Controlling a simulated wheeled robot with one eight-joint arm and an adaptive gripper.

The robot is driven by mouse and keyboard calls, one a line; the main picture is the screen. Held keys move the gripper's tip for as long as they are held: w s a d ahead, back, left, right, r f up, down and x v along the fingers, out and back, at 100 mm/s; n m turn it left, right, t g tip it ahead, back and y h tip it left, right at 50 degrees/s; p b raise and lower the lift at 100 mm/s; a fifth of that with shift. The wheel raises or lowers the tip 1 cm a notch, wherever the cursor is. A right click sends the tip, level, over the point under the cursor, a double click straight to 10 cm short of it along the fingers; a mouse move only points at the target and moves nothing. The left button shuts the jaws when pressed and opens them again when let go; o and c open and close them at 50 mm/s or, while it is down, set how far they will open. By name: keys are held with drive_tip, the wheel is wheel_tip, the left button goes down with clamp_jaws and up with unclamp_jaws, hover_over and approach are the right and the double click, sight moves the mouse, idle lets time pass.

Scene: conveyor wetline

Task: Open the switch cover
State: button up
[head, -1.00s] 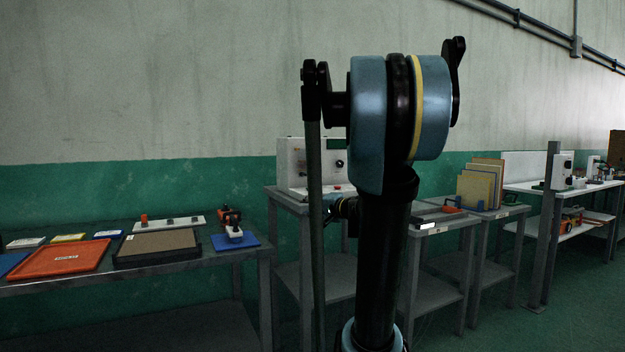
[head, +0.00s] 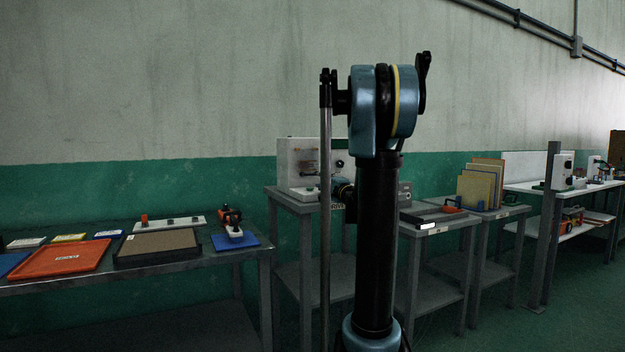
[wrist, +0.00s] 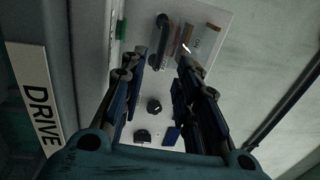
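A white control panel (head: 297,182) stands on a grey stand left of my arm in the head view. Its face fills the middle of the wrist view (wrist: 140,85). Near its upper end is a brownish, partly see-through piece (wrist: 203,42) with a label, which looks like the switch cover; I cannot tell how far it is open. A dark bar (wrist: 158,42) lies beside it. My gripper (wrist: 159,67) is open in front of the panel, with the brownish piece beyond its right fingertip. No hold shows. In the head view my arm hides much of the gripper.
Two dark round knobs (wrist: 154,107) (wrist: 142,136) sit lower on the panel, between the fingers. A DRIVE label (wrist: 36,100) is at left. In the head view, a bench at left holds an orange tray (head: 66,257); a stand at right holds upright boards (head: 478,187).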

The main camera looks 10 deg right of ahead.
approach(309, 162)
drive_tip(key=w+f, duration=0.1)
drive_tip(key=w+a+f, duration=0.1)
drive_tip(key=w, duration=0.1)
drive_tip(key=w+f, duration=0.1)
drive_tip(key=w, duration=0.1)
drive_tip(key=shift+w+a+f, duration=0.25)
drive_tip(key=shift+a+f, duration=0.1)
drive_tip(key=shift+f, duration=0.05)
